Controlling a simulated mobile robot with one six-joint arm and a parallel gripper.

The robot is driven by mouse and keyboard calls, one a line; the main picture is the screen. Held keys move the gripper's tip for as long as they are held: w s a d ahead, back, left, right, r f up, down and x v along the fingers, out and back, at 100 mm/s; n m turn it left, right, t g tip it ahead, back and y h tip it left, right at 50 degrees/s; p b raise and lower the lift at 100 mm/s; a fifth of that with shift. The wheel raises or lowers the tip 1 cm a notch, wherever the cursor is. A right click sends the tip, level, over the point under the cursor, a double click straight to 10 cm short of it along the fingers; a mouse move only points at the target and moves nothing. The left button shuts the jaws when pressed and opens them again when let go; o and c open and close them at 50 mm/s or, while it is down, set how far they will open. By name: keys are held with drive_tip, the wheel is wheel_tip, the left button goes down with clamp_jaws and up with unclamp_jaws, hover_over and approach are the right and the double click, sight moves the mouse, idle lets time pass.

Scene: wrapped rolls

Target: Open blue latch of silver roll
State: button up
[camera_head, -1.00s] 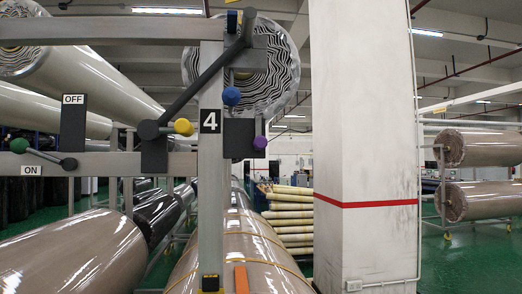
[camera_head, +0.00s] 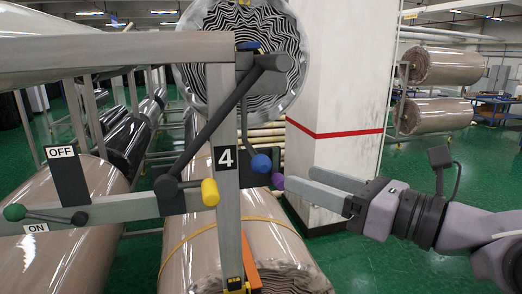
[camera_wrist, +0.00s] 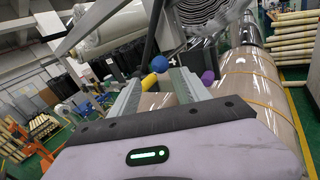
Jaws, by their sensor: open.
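The silver-wrapped roll (camera_head: 205,75) with a black-and-white striped end is behind the grey post at the top centre of the head view. The blue ball knob (camera_head: 261,163) of the latch is just right of the post's number 4 plate; it also shows in the wrist view (camera_wrist: 159,64). My gripper (camera_head: 298,179) is open and empty, to the right of the blue knob and slightly lower, apart from it. In the wrist view my gripper's fingers (camera_wrist: 156,76) point toward the knobs, with the blue knob beyond the fingertips.
A yellow knob (camera_head: 209,192) is left of the post, and a purple knob (camera_head: 278,181) is close to my fingertips. A green knob (camera_head: 15,212) sits on a lever at far left. A long dark bar (camera_head: 215,120) crosses the post. A white pillar (camera_head: 345,90) stands behind.

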sight(270, 166)
drive_tip(key=p+x, duration=0.2)
drive_tip(key=x, duration=0.9)
drive_tip(key=shift+d, duration=0.15)
drive_tip(key=c, duration=0.9)
clamp_jaws()
